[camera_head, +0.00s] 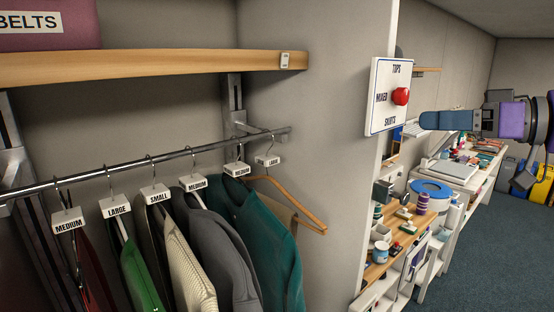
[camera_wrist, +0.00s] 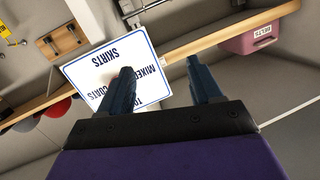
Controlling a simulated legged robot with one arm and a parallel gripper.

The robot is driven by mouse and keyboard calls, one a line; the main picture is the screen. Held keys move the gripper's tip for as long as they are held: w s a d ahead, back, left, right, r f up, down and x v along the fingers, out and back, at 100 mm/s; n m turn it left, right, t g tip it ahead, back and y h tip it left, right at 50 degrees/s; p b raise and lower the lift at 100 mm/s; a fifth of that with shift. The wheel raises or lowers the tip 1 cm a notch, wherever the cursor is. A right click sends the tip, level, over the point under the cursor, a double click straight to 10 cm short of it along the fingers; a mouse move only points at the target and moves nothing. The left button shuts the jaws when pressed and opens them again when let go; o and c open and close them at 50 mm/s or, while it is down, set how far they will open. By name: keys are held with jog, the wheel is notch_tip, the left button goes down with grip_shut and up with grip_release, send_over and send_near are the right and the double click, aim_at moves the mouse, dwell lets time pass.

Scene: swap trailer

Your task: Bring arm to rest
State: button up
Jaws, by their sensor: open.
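My gripper (camera_head: 424,121) is at the right in the head view, pointing left, its tip near the white sign (camera_head: 377,115) with a round red knob (camera_head: 401,96). A small gap seems to show between the fingertip and the sign. In the wrist view my gripper (camera_wrist: 163,76) has its two dark blue fingers spread apart with nothing between them. The sign also shows there, upside down, behind the fingers (camera_wrist: 98,68). The knob is mostly hidden by the left finger there.
A clothes rail (camera_head: 150,160) with several labelled hangers and garments is at the left, under a wooden shelf (camera_head: 150,65) with a pink BELTS box (camera_head: 48,25). A cluttered workbench (camera_head: 400,235) stands below my arm. Dark carpet (camera_head: 480,260) lies open at the right.

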jog(key=s+a+f+g+h+b, duration=0.15)
jog(key=a+f, duration=0.25)
jog(key=a, duration=0.4)
jog(key=s+a+f+g, duration=0.1)
jog(key=a+f+g, duration=0.25)
jog(key=a, duration=0.35)
jog(key=s+a+f+m+g+h+b, duration=0.1)
jog(key=s+a+f+h, duration=0.2)
jog(key=f, duration=0.4)
jog(key=s+a+f+m+g+b, duration=0.1)
jog(key=s+a+f, duration=0.2)
jog(key=a+f, duration=0.3)
jog(key=s+d+f+m+g+h, duration=0.1)
jog(key=s+d+f+m+h, duration=0.1)
jog(key=s+f, duration=0.4)
jog(key=s+d+f+m+g+h+b, duration=0.1)
jog(key=s+d+f+m+g+h, duration=0.1)
jog(key=s+f, duration=0.5)
jog(key=s+d+f+m+g+h+b, duration=0.1)
jog(key=s+d+f+h, duration=0.3)
jog(key=f, duration=1.2)
jog(key=s+m+g, duration=0.1)
jog(key=s, duration=0.2)
jog(key=shift+f, duration=0.35)
jog(key=shift+d, duration=0.1)
jog(key=shift+c, duration=0.4)
